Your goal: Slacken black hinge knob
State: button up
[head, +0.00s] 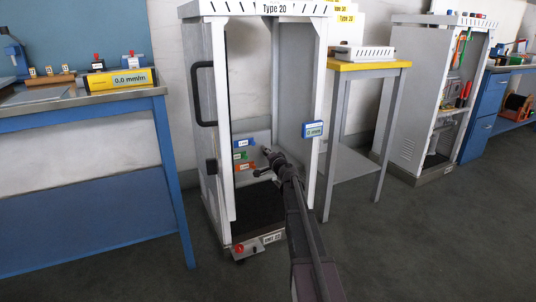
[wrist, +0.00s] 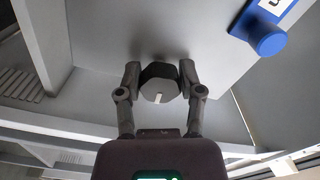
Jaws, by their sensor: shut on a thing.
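The black hinge knob (wrist: 159,83) shows in the wrist view as a dark, faceted knob with a short white mark on its lighter grey face. My gripper (wrist: 160,80) has one finger on each side of the knob, shut on it. In the head view my gripper (head: 267,163) reaches into the open Type 20 frame (head: 202,130), near its back wall. There I cannot tell the knob apart from the dark fingers.
Blue (head: 243,143), green (head: 240,156) and orange (head: 244,166) tagged parts sit left of my gripper. A blue part (wrist: 268,38) is at upper right in the wrist view. A blue display (head: 313,129) is on the right post; a yellow-topped table (head: 369,65) stands right.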

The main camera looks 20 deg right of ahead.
jog(key=shift+w+n, duration=0.1)
jog(key=shift+n, duration=0.2)
jog(key=o, duration=1.2)
jog(key=shift+c, duration=0.2)
jog(key=s, duration=1.2)
jog(key=shift+d, duration=0.2)
jog(key=shift+s, duration=0.1)
